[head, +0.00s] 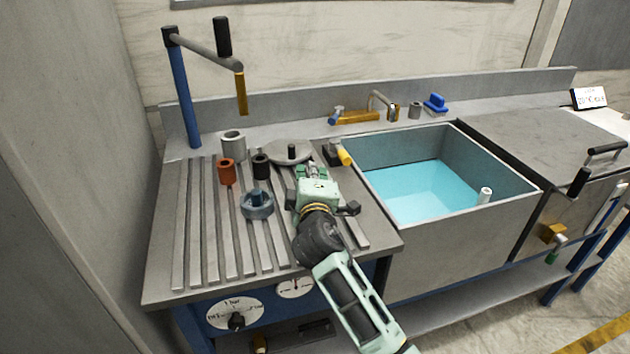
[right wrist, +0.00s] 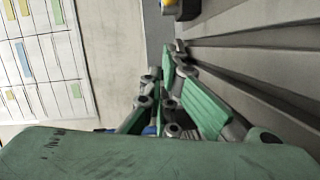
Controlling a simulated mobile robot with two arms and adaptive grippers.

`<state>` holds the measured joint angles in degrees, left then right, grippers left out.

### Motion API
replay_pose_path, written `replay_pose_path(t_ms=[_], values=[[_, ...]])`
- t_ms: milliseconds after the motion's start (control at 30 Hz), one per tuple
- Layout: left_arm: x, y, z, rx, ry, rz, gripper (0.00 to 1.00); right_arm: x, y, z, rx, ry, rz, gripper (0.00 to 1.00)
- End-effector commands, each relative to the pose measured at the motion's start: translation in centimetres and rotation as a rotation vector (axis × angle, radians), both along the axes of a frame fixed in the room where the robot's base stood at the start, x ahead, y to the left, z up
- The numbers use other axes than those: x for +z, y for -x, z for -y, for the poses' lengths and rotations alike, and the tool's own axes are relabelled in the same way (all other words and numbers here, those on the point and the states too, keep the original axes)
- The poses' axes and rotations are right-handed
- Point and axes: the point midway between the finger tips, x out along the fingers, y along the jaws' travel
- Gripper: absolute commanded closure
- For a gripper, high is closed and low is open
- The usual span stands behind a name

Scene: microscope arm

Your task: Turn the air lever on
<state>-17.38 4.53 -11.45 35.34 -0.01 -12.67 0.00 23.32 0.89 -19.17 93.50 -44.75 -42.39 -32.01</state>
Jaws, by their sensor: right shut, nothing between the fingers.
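A dark block with a yellow handle (head: 344,155) sits on the bench top beside the sink's left rim; it looks like the air lever, but I cannot be sure. Part of a dark block with yellow (right wrist: 180,8) shows at the top edge of the right wrist view. My right gripper (head: 315,168) is over the grooved bench top, just left of and nearer than the yellow handle, and apart from it. Its green fingers are shut and empty, also in the right wrist view (right wrist: 174,52). My left gripper is out of view.
A blue post (head: 184,100) with a crank rises behind. The water-filled sink (head: 450,240) is right.

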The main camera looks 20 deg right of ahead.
Motion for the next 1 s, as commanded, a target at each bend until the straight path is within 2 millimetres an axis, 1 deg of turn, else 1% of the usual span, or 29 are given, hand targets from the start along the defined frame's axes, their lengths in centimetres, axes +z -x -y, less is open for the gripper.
replay_pose_path(t_ms=[33, 100, 267, 333, 400, 533, 700, 1000], values=[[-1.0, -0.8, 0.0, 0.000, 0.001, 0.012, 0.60, -0.4, -1.2, 0.3, -0.002, 0.000, 0.002, 1.00], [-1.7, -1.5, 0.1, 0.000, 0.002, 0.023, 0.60, -0.5, -2.6, 0.6, -0.002, 0.002, 0.002, 1.00], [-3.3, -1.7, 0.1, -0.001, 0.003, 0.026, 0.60, -0.6, -5.5, 1.2, -0.002, 0.002, 0.002, 1.00], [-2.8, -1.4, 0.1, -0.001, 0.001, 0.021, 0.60, -0.6, -5.5, 2.5, -0.006, 0.004, -0.003, 1.00], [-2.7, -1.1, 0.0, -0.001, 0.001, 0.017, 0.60, -0.7, -5.5, 3.5, -0.004, 0.003, -0.002, 1.00], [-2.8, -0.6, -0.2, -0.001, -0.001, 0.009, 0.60, -1.0, -5.5, 4.6, -0.003, 0.002, -0.001, 1.00], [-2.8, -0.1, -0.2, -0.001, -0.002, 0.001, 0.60, -1.1, -5.5, 5.1, -0.002, 0.000, -0.001, 1.00], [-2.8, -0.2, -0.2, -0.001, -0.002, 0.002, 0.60, -1.1, -5.5, 5.2, -0.001, 0.000, -0.001, 1.00]])
